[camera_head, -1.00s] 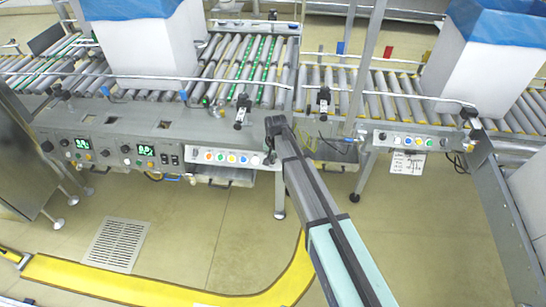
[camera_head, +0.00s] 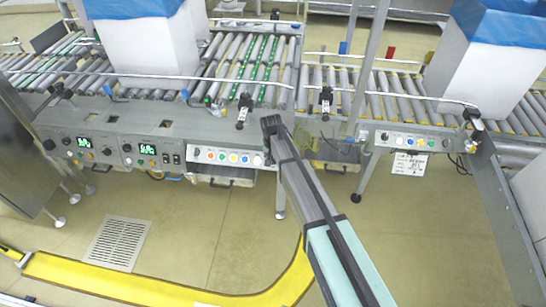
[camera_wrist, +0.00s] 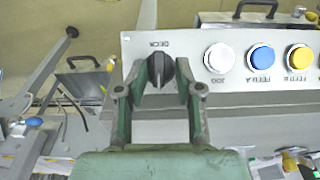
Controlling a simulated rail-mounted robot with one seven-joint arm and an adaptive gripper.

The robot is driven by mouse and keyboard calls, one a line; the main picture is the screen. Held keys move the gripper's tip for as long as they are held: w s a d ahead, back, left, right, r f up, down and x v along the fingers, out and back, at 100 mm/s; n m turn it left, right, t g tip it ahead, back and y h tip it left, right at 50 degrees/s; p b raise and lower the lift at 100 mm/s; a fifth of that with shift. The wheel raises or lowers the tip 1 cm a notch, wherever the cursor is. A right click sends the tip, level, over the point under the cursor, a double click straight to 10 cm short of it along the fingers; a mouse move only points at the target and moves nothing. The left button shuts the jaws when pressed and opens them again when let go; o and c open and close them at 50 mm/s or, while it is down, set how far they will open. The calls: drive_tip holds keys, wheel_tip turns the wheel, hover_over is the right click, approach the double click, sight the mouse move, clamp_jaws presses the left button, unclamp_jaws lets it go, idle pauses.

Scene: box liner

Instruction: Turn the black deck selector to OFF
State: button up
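The black deck selector (camera_wrist: 160,70) is a round knob with a raised grip on a grey panel (camera_wrist: 210,45), upside down in the wrist view, with the label DECK beside it. My gripper (camera_wrist: 160,92) has one finger on each side of the knob, with a gap between the fingers. Whether the fingertips touch the knob I cannot tell. No OFF mark is readable. In the head view my gripper (camera_head: 271,128) is at the right end of the button panel (camera_head: 215,156), and my arm hides the selector there.
Beside the selector are a white JOG button (camera_wrist: 219,57), a blue FEED A button (camera_wrist: 261,57) and a yellow FEED B button (camera_wrist: 299,58). Roller conveyors (camera_head: 240,68) carry white boxes with blue liners (camera_head: 145,45). The floor in front (camera_head: 200,215) is largely clear.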

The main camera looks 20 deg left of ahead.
drive_tip(key=shift+w+r, duration=0.15)
wheel_tip(320, 180, up, 12)
drive_tip(key=s, duration=0.2)
drive_tip(key=shift+d+f, duration=0.2)
drive_tip(key=shift+d, duration=0.05)
idle(0.5)
